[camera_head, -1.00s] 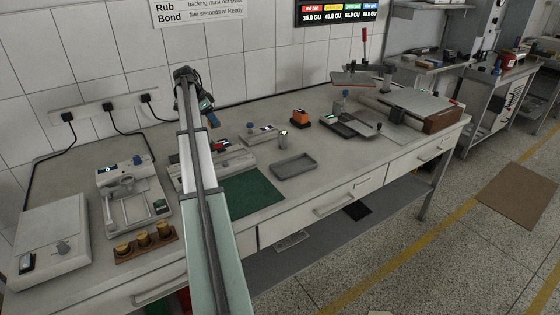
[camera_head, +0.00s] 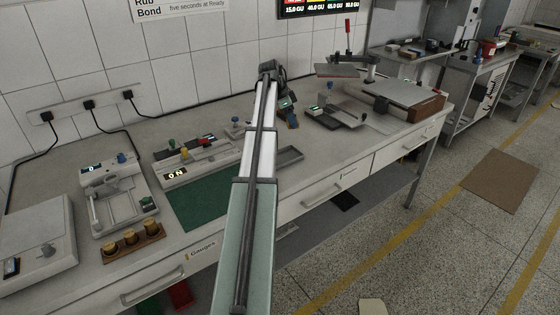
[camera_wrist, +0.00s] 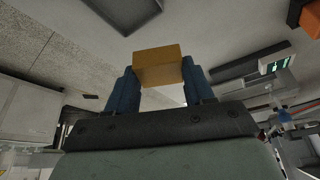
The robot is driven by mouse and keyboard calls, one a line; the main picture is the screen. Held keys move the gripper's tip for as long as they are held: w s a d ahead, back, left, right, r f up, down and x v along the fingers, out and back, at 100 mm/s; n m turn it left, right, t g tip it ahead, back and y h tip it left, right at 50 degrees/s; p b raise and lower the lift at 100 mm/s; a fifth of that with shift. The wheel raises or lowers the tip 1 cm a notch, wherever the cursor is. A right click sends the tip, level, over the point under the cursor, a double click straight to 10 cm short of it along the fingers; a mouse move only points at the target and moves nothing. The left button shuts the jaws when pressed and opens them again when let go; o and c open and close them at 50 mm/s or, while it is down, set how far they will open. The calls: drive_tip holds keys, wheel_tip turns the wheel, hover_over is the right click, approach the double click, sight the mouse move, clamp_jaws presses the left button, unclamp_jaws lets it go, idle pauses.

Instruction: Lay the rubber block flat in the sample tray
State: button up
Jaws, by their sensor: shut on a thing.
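The rubber block (camera_wrist: 158,66) is a tan-yellow block in the wrist view. My gripper (camera_wrist: 157,75) is shut on it, with a blue finger at each side. In the head view my gripper (camera_head: 290,115) is over the bench beyond the tray, and the block cannot be made out there. The sample tray (camera_head: 290,155) is a shallow grey tray on the bench, partly hidden by my arm. A dark-rimmed grey tray (camera_wrist: 125,12), which looks like the same one, shows at the top of the wrist view, apart from the block.
A green mat (camera_head: 205,203) lies left of my arm. A device reading "ON" (camera_head: 176,175) stands behind it. A scale-like device (camera_head: 118,195) and a wooden stand with brass-coloured cylinders (camera_head: 133,243) are further left. A platform with a wooden side (camera_head: 412,95) stands at the right.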

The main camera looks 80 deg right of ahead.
drive_tip(key=s+a+n, duration=0.2)
drive_tip(key=s+a, duration=0.2)
drive_tip(key=a, duration=0.1)
drive_tip(key=n+t+h, duration=0.2)
drive_tip(key=n+t, duration=0.6)
drive_tip(key=n, duration=1.3)
hover_over(279, 159)
drive_tip(key=f, duration=0.2)
drive_tip(key=shift+g, duration=0.3)
drive_tip(key=shift+s+a+f, duration=0.15)
drive_tip(key=shift+f, duration=1.3)
drive_tip(key=shift+s+a+f, duration=0.15)
drive_tip(key=shift+f, duration=1.35)
drive_tip(key=shift+s+a+f, duration=0.15)
drive_tip(key=shift+f, duration=1.3)
drive_tip(key=shift+f, duration=0.15)
drive_tip(key=o, duration=1)
drive_tip(key=shift+o, duration=0.2)
